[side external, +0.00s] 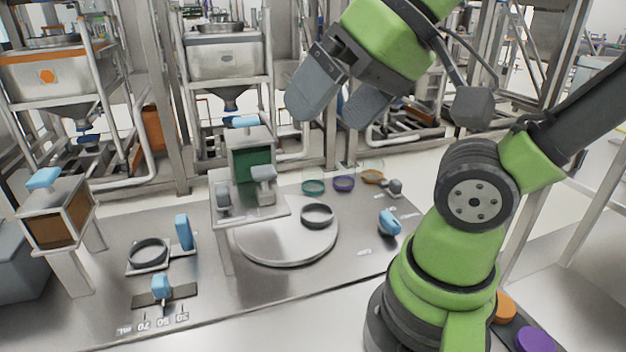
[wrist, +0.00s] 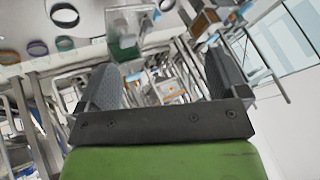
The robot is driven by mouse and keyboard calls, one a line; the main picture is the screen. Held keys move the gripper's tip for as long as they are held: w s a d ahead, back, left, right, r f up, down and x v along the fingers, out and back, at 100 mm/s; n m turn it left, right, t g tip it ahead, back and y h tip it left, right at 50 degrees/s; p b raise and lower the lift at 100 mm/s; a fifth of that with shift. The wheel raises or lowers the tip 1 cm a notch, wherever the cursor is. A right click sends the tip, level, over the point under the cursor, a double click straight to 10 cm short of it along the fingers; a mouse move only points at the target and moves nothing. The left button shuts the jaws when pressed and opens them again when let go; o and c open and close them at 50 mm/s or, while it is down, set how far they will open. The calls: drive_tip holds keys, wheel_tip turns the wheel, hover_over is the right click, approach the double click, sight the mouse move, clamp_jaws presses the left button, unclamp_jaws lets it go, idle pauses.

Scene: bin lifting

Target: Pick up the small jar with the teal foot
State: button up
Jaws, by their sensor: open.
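The small jar with the teal foot (side external: 313,187) stands on the metal worktop behind the round plate. Its body is clear and hard to make out; mostly the teal ring shows. It also shows at the upper left of the wrist view (wrist: 65,43). A purple-footed jar (side external: 344,184) and an orange-footed jar (side external: 373,177) stand to its right in the side view. My gripper (side external: 332,112) is open and empty, high above the worktop and apart from the jars. Its two grey fingers also show in the wrist view (wrist: 163,78), with nothing between them.
A round plate (side external: 270,240) bears a dark ring (side external: 317,215). A metal stand with a green-fronted hopper (side external: 250,163) rises left of the jars. A brown-fronted hopper (side external: 58,213) stands at far left. Orange (side external: 505,307) and purple (side external: 536,341) discs lie at lower right.

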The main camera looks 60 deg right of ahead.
drive_tip(key=w+d+r+n+g+h, duration=0.2)
drive_tip(key=w+d+r+n+h, duration=0.2)
drive_tip(key=w+d+r+n, duration=0.6)
drive_tip(key=n+g+h, duration=0.2)
drive_tip(key=n+g, duration=0.3)
drive_tip(key=n, duration=0.9)
hover_over(311, 173)
drive_tip(key=a, duration=0.2)
wheel_tip(311, 173, down, 6)
drive_tip(key=shift+t, duration=0.3)
drive_tip(key=f, duration=0.9)
drive_tip(key=d+f, duration=0.1)
drive_tip(key=f, duration=1.8)
drive_tip(key=shift+w+d+f, duration=0.15)
drive_tip(key=shift+w+d, duration=0.05)
drive_tip(key=shift+d, duration=0.05)
drive_tip(key=shift+h, duration=0.3)
drive_tip(key=x, duration=0.5)
drive_tip(key=shift+s+f, duration=0.1)
drive_tip(key=shift+f, duration=0.25)
